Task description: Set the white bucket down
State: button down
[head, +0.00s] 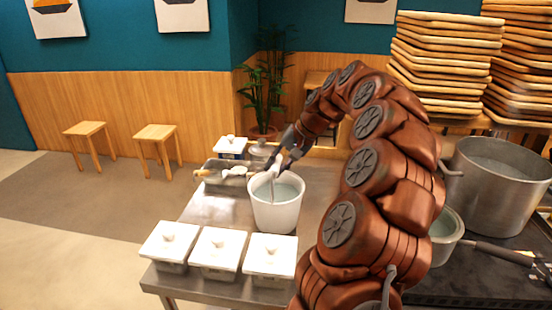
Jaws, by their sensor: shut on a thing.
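The white bucket (275,214) is upright at the middle of the view, over the metal counter (203,208). It looks filled with something pale. My gripper (272,178) reaches down to its rim from the upper right and is shut on it. The fingertips are small and partly hidden at the rim. I cannot tell whether the bucket's base touches the counter.
Several white lidded containers (217,250) line the counter's front edge, close to the bucket. A tray (222,174) with utensils lies behind left. A large metal pot (497,185) and a smaller pot (446,235) stand right. The counter's left part is bare.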

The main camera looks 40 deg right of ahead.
jog(key=shift+f, duration=0.6)
jog(key=c, duration=1)
grip_release()
jog(key=shift+f, duration=0.15)
jog(key=b+v, duration=0.2)
jog(key=v, duration=1)
jog(key=shift+s+a, duration=0.1)
